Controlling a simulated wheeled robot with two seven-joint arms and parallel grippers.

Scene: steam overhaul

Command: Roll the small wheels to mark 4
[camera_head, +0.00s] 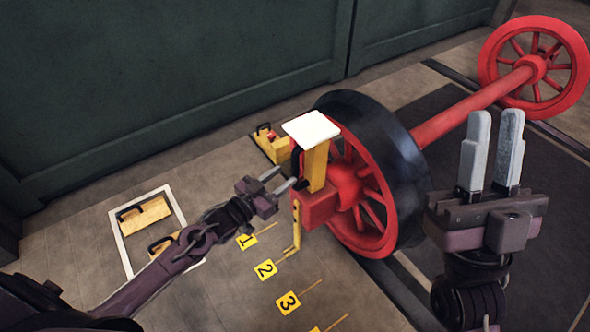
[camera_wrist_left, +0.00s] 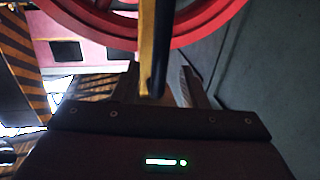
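The small wheels are a red wheelset; its near wheel (camera_head: 375,200) has a dark rim and its axle (camera_head: 470,108) runs to the far wheel (camera_head: 538,65). A yellow post (camera_head: 316,165) with a white top plate and black handle stands on the red box at the near wheel. A yellow pointer (camera_head: 297,228) hangs down near the line of mark 2 (camera_head: 265,270). My left gripper (camera_head: 280,180) is open just left of the post; its wrist view shows the yellow post (camera_wrist_left: 145,40) and black handle (camera_wrist_left: 161,50) between the spread fingers. My right gripper (camera_head: 494,152) is open, empty and raised.
Mark 1 (camera_head: 246,241) and mark 3 (camera_head: 288,302) lie on the floor; another plate is cut off at the bottom edge. A white floor frame (camera_head: 124,245) holds yellow blocks. A green wall stands behind.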

